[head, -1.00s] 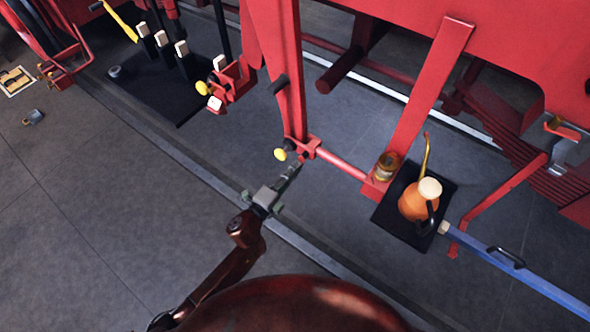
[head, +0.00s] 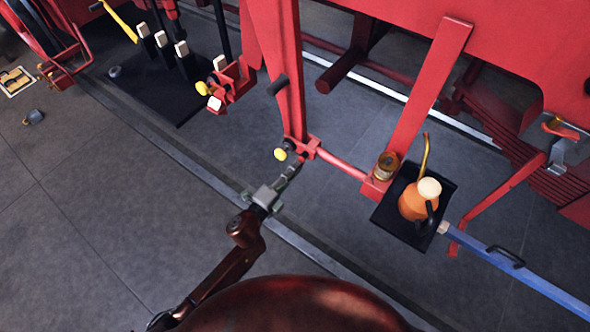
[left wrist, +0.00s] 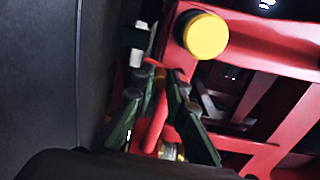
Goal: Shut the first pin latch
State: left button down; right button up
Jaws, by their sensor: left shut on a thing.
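A pin latch with a yellow knob (head: 280,154) sits at the foot of a red upright in the head view. The yellow knob shows large in the left wrist view (left wrist: 206,35). My left gripper (head: 293,170) is at this latch, just below and right of the knob. In the left wrist view its two dark green fingers (left wrist: 166,88) are closed around a thin red part of the latch (left wrist: 153,63), left of and below the knob. The fingers hide much of that part, so the latch's exact position cannot be told. My right gripper is not in view.
Another latch with a yellow knob (head: 202,88) is on a red bracket further up left. An orange oil can (head: 417,202) stands on a black tray (head: 391,226) to the right, beside a brass-coloured jar (head: 386,166). A blue bar (head: 525,273) runs lower right. Floor at left is mostly clear.

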pick_arm(q)
jog(key=shift+w+a+r, duration=0.15)
jog(key=shift+w+a, duration=0.15)
jog(key=shift+a, duration=0.15)
jog(key=shift+r, duration=0.1)
jog(key=shift+w+a+r+p, duration=0.3)
jog(key=shift+a+r+p, duration=0.1)
jog(key=shift+p, duration=0.15)
jog(key=shift+r, duration=0.15)
